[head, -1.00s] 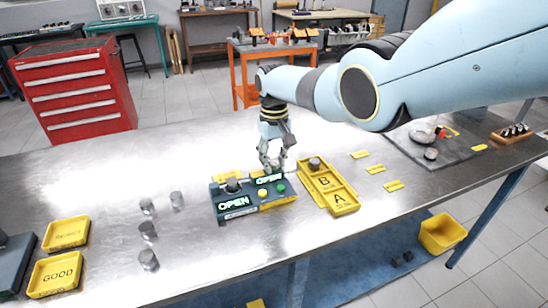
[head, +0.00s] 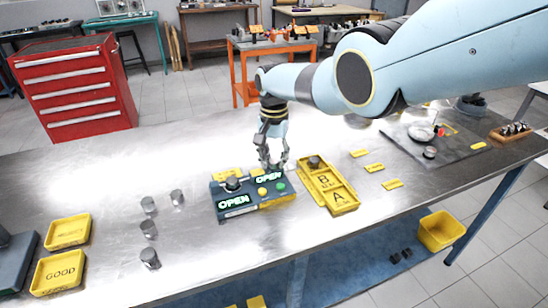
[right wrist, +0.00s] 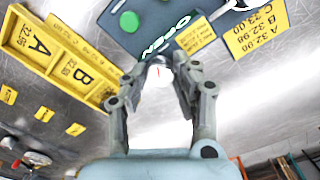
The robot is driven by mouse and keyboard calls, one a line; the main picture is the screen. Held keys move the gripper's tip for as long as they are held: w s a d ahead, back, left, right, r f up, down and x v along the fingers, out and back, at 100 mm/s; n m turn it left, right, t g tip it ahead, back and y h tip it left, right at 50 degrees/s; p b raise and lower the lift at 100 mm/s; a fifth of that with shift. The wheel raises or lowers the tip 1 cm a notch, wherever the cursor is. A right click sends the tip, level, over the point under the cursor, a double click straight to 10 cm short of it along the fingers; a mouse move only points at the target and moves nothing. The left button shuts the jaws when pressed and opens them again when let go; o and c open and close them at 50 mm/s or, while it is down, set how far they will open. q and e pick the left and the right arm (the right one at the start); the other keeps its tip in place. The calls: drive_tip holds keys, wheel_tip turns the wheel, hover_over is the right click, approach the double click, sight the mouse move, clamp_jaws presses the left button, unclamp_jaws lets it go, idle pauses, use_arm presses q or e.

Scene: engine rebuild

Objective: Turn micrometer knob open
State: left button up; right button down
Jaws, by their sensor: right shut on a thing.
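The dark gauge unit (head: 235,208) stands mid-table in the head view, with two lit green OPEN displays, a yellow button and a green button. Its label and one OPEN display show upside down in the right wrist view (right wrist: 137,35). My right gripper (head: 273,163) points down at the unit's back right edge. My left gripper is in neither view.
A yellow A/B tray (head: 341,203) lies close right of the unit. Several grey metal cylinders (head: 149,229) stand to its left, with yellow GOOD (head: 58,272) and REJECT (head: 68,231) trays beyond. A grey mat (head: 437,147) with tools lies at the right.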

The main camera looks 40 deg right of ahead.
sight(274, 160)
idle(0.5)
drive_tip(key=c, duration=1)
unclamp_jaws()
drive_tip(key=shift+r, duration=0.15)
wheel_tip(274, 160, up, 12)
drive_tip(key=shift+f, duration=0.1)
